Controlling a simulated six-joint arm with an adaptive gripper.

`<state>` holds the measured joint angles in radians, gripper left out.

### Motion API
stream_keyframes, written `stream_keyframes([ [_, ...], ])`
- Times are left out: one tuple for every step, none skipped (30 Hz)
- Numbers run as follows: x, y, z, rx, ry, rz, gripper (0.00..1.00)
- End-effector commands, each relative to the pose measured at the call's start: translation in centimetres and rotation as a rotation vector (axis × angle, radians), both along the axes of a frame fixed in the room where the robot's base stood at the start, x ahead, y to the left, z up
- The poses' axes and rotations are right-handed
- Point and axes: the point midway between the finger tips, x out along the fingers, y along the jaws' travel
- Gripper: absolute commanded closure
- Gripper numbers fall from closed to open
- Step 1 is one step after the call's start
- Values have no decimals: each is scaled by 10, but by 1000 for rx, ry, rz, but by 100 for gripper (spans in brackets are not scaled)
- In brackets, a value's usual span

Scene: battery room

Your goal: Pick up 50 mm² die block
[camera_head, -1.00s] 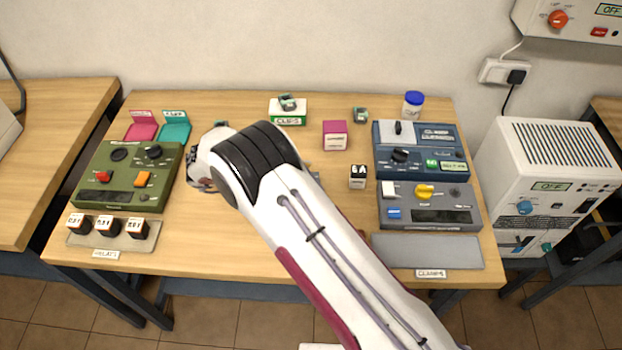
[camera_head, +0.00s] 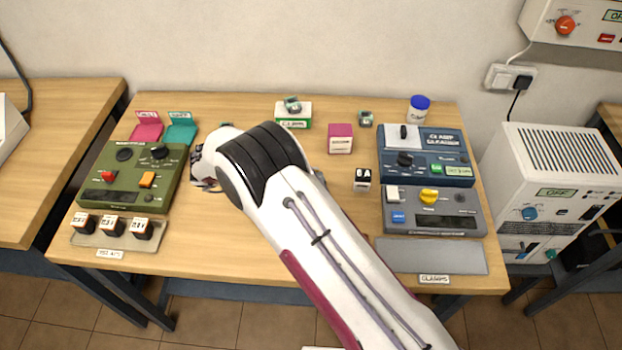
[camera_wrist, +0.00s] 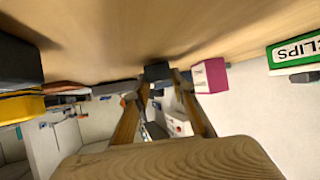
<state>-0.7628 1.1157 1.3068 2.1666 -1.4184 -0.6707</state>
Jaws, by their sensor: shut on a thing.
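In the wrist view, my gripper's (camera_wrist: 158,84) two long fingers come together on a small dark block (camera_wrist: 157,71), taken here as the die block. The block is close to the tabletop; I cannot tell whether it touches it, and its label is not readable. In the head view my forearm hides the fingertips and the held block. A separate small black-and-white block (camera_head: 362,179) marked like "6A" stands to the right of my forearm.
A pink box (camera_head: 340,139) and the green-and-white clips box (camera_head: 293,117) stand behind. Blue and grey devices (camera_head: 432,213) are at right. A green device (camera_head: 130,178) and a tray (camera_head: 92,238) with small blocks are at left.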

Motion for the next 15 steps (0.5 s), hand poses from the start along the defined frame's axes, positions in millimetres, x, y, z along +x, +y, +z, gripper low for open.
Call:
stream_keyframes([
  [0,0,5,1,-2,0,100],
  [0,0,7,1,-2,0,100],
  [0,0,11,1,-2,0,100],
  [0,0,14,1,-3,-1,100],
  [1,0,18,1,-3,-1,100],
  [1,0,23,3,-4,0,100],
  [1,0,27,3,-4,0,100],
  [1,0,31,2,-3,0,100],
  [1,0,36,2,-3,0,100],
  [1,0,41,2,-4,0,100],
  [0,0,45,2,-4,-1,100],
  [0,0,51,2,-4,-1,100],
  [0,0,55,2,-4,-1,100],
  [0,0,59,1,-3,-1,100],
  [0,0,64,1,-3,-1,100],
])
